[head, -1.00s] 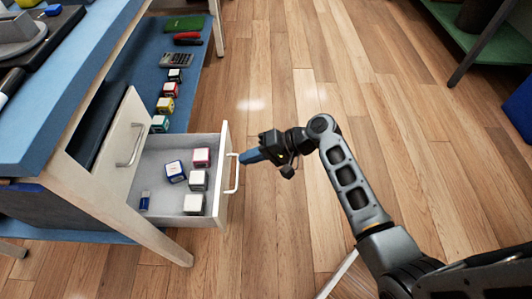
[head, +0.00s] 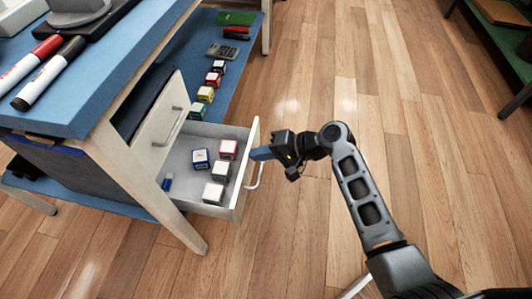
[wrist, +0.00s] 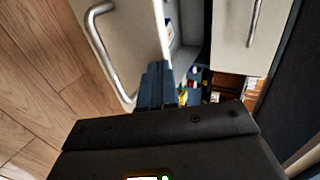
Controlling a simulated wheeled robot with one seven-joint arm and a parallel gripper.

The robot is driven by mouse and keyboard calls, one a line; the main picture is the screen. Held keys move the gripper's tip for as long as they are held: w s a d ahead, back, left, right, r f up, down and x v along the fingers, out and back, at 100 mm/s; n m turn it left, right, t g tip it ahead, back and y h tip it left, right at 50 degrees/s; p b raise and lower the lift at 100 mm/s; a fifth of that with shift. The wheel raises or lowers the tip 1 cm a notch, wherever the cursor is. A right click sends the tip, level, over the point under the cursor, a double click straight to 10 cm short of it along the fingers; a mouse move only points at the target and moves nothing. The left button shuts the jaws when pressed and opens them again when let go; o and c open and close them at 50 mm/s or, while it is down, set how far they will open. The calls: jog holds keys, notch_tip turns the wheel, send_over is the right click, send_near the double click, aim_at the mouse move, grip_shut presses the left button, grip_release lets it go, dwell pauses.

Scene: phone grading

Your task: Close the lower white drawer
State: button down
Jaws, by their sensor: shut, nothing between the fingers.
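The lower white drawer (head: 240,203) is pulled open under the workbench. Its bar handle (head: 255,175) faces right; the drawer front (wrist: 135,35) and handle (wrist: 103,50) also show in the wrist view. My gripper (head: 255,154) is shut and empty. Its blue fingers are at the outer face of the drawer front, beside the handle's far end. They appear to touch the front, but exact contact is unclear. In the wrist view the fingertips (wrist: 155,70) overlap the front's edge, with part of the drawer interior beyond.
Inside the drawer lie several small boxes, including a blue-edged one (head: 201,158), and a small blue item (head: 167,182). The upper drawer (head: 160,125) is shut. More boxes and a calculator (head: 221,51) lie on the blue lower shelf (head: 240,75). The wooden floor to the right is open.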

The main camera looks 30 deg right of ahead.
jog(key=w+a, duration=1.2)
jog(key=shift+b, duration=0.4)
